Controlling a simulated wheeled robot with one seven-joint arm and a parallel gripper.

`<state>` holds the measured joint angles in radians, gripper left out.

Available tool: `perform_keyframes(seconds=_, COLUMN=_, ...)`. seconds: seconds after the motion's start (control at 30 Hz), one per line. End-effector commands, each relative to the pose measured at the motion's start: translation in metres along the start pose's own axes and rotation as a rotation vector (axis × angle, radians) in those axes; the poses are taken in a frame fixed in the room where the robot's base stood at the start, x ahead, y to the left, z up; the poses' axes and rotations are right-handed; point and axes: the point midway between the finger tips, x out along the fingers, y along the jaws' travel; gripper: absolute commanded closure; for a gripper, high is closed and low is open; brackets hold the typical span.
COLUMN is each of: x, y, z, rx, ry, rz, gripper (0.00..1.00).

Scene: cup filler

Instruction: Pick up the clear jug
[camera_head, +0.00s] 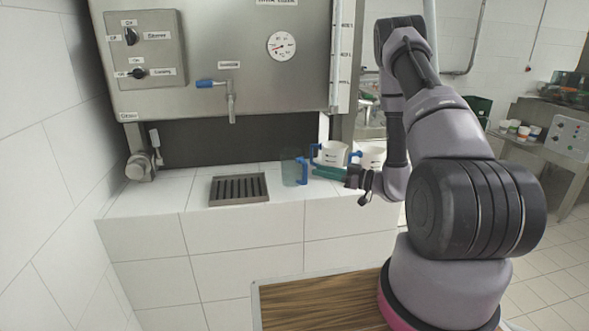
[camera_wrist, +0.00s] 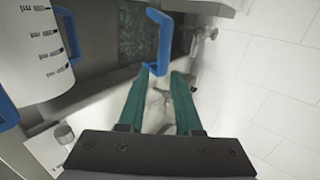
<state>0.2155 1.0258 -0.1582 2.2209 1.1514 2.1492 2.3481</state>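The clear jug (camera_head: 290,172) stands upright on the white tiled counter, right of the drain grate, with its blue handle (camera_head: 302,171) facing right. My gripper (camera_head: 316,171) has green fingers and reaches in from the right, close to the handle. In the wrist view, my gripper (camera_wrist: 162,76) is open, with a gap between the fingers. The blue handle (camera_wrist: 163,45) is just ahead of the fingertips, its near end around the gap. The see-through jug body (camera_wrist: 138,38) lies beyond it. Whether the fingers touch the handle cannot be told.
A white jug (camera_head: 332,152) with a blue handle stands just behind my fingers, and another white jug (camera_head: 371,157) is to its right. The drain grate (camera_head: 239,189) lies left under the tap (camera_head: 231,105) of the steel machine. The counter front is clear.

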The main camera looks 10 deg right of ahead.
Motion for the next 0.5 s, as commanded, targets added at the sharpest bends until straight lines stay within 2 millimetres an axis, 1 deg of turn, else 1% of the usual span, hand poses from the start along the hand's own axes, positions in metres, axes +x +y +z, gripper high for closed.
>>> perform_keyframes(seconds=0.17, x=0.014, y=-0.002, z=0.003, rx=0.0, ry=0.0, rz=-0.003, gripper=0.67)
perform_keyframes(seconds=0.3, x=0.036, y=-0.005, z=0.009, rx=-0.002, ry=-0.001, rz=-0.006, gripper=0.67)
perform_keyframes(seconds=0.4, x=0.049, y=-0.004, z=0.009, rx=-0.004, ry=-0.001, rz=-0.005, gripper=0.67)
perform_keyframes(seconds=0.5, x=0.056, y=-0.004, z=0.009, rx=-0.004, ry=-0.001, rz=-0.004, gripper=0.67)
